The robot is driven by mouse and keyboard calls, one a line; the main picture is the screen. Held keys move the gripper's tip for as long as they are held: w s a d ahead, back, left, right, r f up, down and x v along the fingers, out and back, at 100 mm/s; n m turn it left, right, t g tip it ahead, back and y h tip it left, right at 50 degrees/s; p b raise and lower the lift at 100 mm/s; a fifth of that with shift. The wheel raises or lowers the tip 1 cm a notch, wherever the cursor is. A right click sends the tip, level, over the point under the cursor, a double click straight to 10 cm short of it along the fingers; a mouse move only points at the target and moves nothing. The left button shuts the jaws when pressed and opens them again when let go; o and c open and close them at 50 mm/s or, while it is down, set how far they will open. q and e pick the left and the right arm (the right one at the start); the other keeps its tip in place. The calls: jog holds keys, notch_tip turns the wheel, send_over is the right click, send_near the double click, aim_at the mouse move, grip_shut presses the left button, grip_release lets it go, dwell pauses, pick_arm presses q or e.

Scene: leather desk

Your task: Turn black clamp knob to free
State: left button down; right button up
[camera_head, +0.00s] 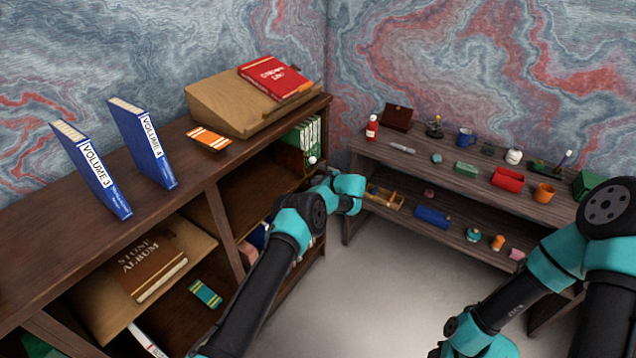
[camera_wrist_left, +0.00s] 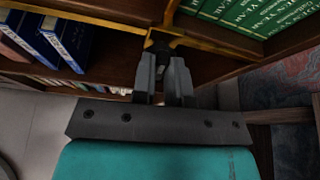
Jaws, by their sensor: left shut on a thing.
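My left gripper (camera_wrist_left: 165,62) is at the front edge of the bookcase, its two grey fingers close together. A small dark piece with a yellowish part (camera_wrist_left: 159,43) sits between the fingertips and looks like the black clamp knob; the fingers hide much of it. In the head view my left arm reaches to the bookcase's right end, and its wrist hides the knob there. The knob's turn angle cannot be told. My right arm shows at the lower right; its fingers are out of the picture.
Green books (camera_head: 303,135) stand in the bookcase (camera_head: 255,165) just above the left gripper, with a small white ball (camera_head: 312,160) near them. Blue books (camera_wrist_left: 62,40) stand on a shelf to the left in the wrist view. A low shelf (camera_head: 450,175) with small items stands right.

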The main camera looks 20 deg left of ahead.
pick_arm(q)
jog(key=shift+s+a+f+n+t+y, duration=0.2)
jog(key=shift+n+t, duration=0.95)
jog(key=shift+n, duration=1.1)
jog(key=shift+s+a+f+n+t+y, duration=0.2)
jog(key=shift+n+t, duration=0.9)
jog(key=shift+n, duration=1.1)
jog(key=shift+s+a+f+n+t+y, duration=0.15)
jog(key=shift+a+n+t+y, duration=0.15)
jog(key=shift+n+t, duration=1.4)
jog(key=shift+w+n+g, duration=0.1)
jog(key=shift+n+g, duration=0.35)
jog(key=shift+n, duration=0.2)
jog(key=c, duration=1.2)
grip_release()
jog(key=shift+o, duration=0.3)
jog(key=shift+d+f, duration=0.1)
jog(key=shift+d, duration=0.2)
